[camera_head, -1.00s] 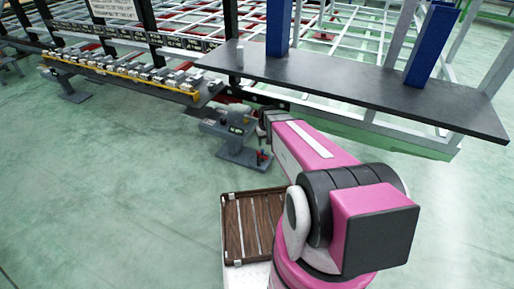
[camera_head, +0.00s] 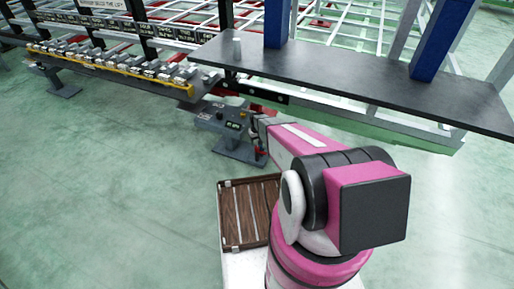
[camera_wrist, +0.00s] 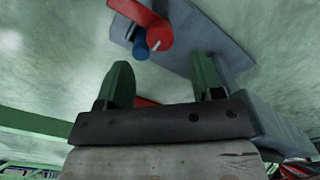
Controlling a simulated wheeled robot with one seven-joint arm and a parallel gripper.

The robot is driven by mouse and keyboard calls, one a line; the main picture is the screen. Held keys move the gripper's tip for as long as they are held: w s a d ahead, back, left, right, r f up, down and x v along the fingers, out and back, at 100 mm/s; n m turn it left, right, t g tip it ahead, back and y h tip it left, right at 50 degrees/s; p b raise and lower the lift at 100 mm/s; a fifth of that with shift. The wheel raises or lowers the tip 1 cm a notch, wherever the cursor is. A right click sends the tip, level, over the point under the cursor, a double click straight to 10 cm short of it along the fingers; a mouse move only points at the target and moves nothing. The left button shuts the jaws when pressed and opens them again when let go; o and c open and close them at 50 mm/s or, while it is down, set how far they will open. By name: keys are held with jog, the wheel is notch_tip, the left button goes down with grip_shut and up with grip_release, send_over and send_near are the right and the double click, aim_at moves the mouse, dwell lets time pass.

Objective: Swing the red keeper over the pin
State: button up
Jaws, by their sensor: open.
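The red keeper (camera_wrist: 148,24) is a flat red arm with a rounded end, at the top of the wrist view. A short blue pin (camera_wrist: 140,48) shows just beside and partly under its rounded end. Both are over a grey metal base (camera_wrist: 195,35). My gripper (camera_wrist: 163,72) has its two green fingers apart, with nothing held between the tips, and the keeper is beyond them. A second red piece (camera_wrist: 146,102) shows low between the fingers, partly hidden by the palm. In the head view a small red part (camera_head: 260,152) shows by the end of my arm; my fingers are hidden there.
A grey stand with a control box (camera_head: 222,123) is left of my arm's end. A dark bench top (camera_head: 350,80) spans the right, with blue posts (camera_head: 437,42). A yellow-edged rack (camera_head: 110,68) is at left. A brown slatted tray (camera_head: 247,215) is beside my base. Left floor is clear.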

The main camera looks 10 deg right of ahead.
aim_at(257, 147)
notch_tip(257, 147, down, 6)
jog(key=shift+r, duration=0.25)
grip_shut()
jog(key=n, duration=0.4)
jog(key=shift+n, duration=0.3)
jog(key=n, duration=0.4)
jog(key=shift+n, duration=0.3)
jog(key=n, duration=0.4)
jog(key=shift+n, duration=2.4)
